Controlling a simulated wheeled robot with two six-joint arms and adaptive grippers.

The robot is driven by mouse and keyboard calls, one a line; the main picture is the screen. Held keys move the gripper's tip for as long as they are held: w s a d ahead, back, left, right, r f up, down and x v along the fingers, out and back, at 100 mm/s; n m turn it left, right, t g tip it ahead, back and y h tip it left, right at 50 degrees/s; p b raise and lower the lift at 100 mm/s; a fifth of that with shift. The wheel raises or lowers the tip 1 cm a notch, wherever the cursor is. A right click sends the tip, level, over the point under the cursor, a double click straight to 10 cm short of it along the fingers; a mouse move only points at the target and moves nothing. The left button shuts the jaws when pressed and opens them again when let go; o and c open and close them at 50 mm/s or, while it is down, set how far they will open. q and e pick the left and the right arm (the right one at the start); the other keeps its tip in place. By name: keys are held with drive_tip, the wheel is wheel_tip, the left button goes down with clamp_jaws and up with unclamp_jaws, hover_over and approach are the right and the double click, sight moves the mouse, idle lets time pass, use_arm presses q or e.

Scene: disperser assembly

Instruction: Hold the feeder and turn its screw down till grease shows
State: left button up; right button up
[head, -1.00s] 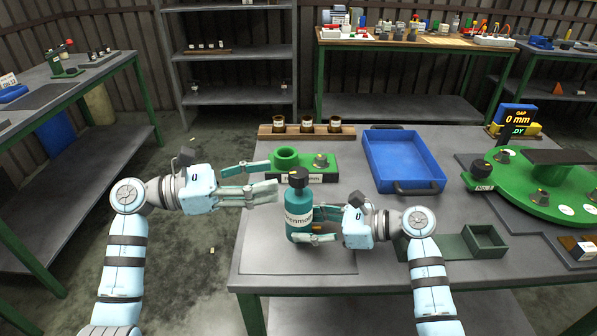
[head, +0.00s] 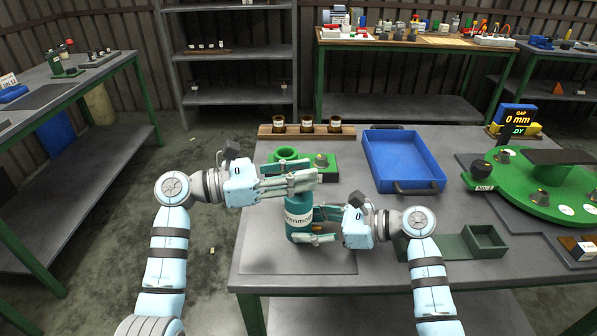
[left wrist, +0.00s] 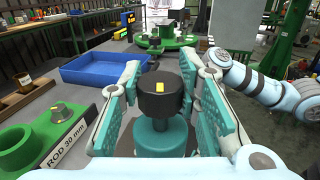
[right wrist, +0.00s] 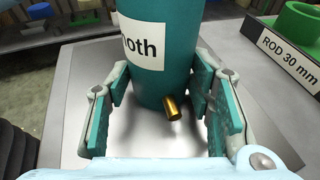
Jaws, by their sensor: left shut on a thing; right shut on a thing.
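The feeder (head: 299,222) is a teal bottle with a white label, standing upright near the table's front left. It fills the middle of the right wrist view (right wrist: 185,70), where a short brass spout (right wrist: 173,107) points out low on its side and looks clean. Its black screw (left wrist: 158,100), with a yellow mark on top, shows in the left wrist view. My left gripper (head: 314,182) is shut on this screw from the left, hiding it in the head view. My right gripper (head: 312,228) is shut on the feeder body from the right.
Behind the feeder is a green rod block (left wrist: 45,140), with a rack of brown jars (head: 306,130) beyond. A blue tray (head: 405,187) stands right of them. A green fixture (head: 540,185) and a gap display (head: 517,116) are at the right. A green open-box holder (head: 485,241) is nearer.

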use_arm(q)
drive_tip(key=m+g, duration=0.2)
drive_tip(key=g, duration=0.1)
drive_tip(key=m+g, duration=0.2)
drive_tip(key=g, duration=0.1)
drive_tip(key=shift+h, duration=0.3)
drive_tip(key=o, duration=1.2)
drive_tip(key=a, duration=0.7)
drive_tip(key=shift+w+a, duration=0.25)
drive_tip(key=shift+w, duration=0.15)
